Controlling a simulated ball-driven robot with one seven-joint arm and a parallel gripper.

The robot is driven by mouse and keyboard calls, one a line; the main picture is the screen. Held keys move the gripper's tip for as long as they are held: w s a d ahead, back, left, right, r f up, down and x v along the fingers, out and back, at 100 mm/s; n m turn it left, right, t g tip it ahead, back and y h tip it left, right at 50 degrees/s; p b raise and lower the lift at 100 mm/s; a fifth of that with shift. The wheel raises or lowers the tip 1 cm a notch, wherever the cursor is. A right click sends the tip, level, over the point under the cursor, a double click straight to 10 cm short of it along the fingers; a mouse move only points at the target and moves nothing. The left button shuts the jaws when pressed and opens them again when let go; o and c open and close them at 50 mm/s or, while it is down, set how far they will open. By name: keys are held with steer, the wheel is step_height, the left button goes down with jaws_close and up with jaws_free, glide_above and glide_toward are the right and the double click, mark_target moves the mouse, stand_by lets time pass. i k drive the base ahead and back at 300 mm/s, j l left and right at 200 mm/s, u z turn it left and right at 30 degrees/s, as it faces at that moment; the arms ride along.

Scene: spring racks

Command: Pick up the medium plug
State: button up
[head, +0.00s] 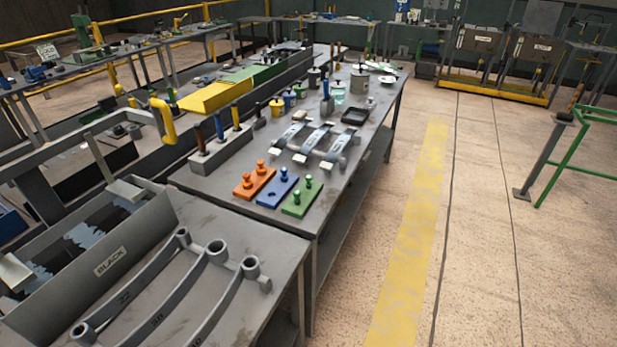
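No label in the head view marks which piece is the medium plug. On the table's near end lie an orange board (254,184), a blue board (277,190) and a green board (300,199), each with small knobbed pieces in its own colour. Behind them a grey block (222,151) holds a brown-handled tool (199,139), a blue-handled tool (218,127) and a yellow-handled tool (235,117), all upright. I cannot tell which of these pieces is the medium plug. My gripper is not in view.
Curved leaf springs with ring ends (217,253) lie on the nearer table beside a grey bin labelled BLACK (157,228). Smaller spring pieces (318,140), a black tray (355,116) and several pots stand farther along.

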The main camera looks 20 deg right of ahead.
mark_target(284, 176)
steer(key=l+u, duration=0.1)
steer(key=u, duration=0.65)
steer(key=i+l+u, duration=0.1)
steer(key=l+u, duration=0.25)
steer(key=l, duration=0.25)
steer(key=l+u, duration=0.4)
steer(key=l, duration=0.15)
steer(key=l+u, duration=0.35)
steer(key=l, duration=0.3)
